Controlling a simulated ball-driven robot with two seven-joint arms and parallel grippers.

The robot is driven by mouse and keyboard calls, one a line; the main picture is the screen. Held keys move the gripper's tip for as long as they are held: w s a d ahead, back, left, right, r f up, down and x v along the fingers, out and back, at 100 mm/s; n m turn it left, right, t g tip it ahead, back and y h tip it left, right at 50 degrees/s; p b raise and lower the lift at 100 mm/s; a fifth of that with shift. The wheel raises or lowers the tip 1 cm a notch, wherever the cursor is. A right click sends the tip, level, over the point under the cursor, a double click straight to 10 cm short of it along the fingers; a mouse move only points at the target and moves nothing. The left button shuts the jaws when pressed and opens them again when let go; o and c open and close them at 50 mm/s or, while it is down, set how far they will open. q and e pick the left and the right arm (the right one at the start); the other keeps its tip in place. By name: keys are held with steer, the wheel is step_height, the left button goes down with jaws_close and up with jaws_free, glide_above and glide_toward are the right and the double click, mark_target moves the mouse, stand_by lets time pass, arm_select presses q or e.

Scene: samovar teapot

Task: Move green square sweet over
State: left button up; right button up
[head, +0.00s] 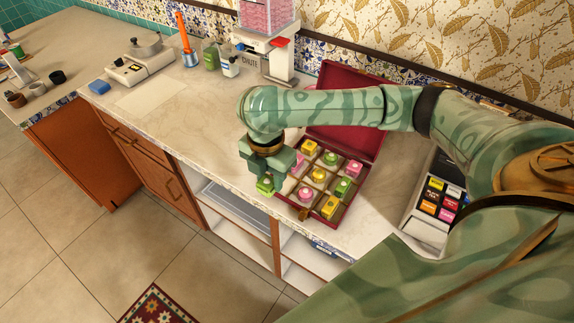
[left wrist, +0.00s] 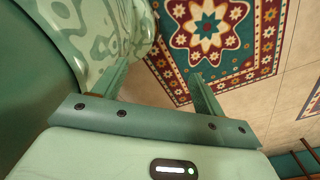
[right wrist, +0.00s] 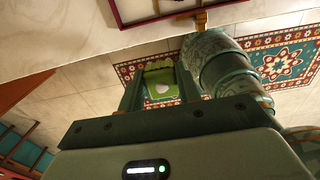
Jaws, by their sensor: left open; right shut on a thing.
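My right gripper (head: 267,166) is shut on the green square sweet (head: 265,187) and holds it just left of the sweets box, near the counter's front edge. In the right wrist view the green sweet (right wrist: 160,84), with a pale mark on it, sits between the fingers. The dark red box (head: 305,214) is open and divided into compartments holding several pink, yellow and green sweets. Its front left part is partly hidden by my right gripper. My left gripper (left wrist: 160,82) is open and empty above the floor, outside the head view.
The raised box lid (head: 350,101) is behind my right arm. A dispenser (head: 268,45) stands at the back wall and a tray of colored packets (head: 434,208) at the right. The counter (head: 190,115) left of my right gripper is mostly clear.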

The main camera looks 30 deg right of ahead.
steer(key=w+d+f+b, duration=0.1)
steer(key=d+f, duration=0.1)
steer(key=w+d+f+b, duration=0.2)
steer(key=f, duration=0.1)
steer(key=w+d+f+b, duration=0.1)
steer(key=w+d+f, duration=0.1)
steer(key=d, duration=0.1)
steer(key=shift+w+f, duration=0.2)
steer(key=shift+w, duration=0.05)
steer(key=shift+w+d+f+b, duration=0.1)
steer(key=shift+d+f+b, duration=0.15)
steer(key=shift+b, duration=0.2)
step_height(320, 180, down, 4)
steer(key=shift+w+d+r+b, duration=0.1)
steer(key=shift+r+b, duration=0.1)
steer(key=shift+b, duration=0.9)
arm_select(q)
step_height(320, 180, down, 8)
steer(key=s, duration=0.2)
steer(key=shift+s+r+g, duration=0.15)
steer(key=shift+s+g, duration=0.15)
steer(key=shift+s, duration=0.1)
arm_select(e)
steer(key=shift+r, duration=0.2)
steer(key=shift+f, duration=0.1)
steer(key=o, duration=0.7)
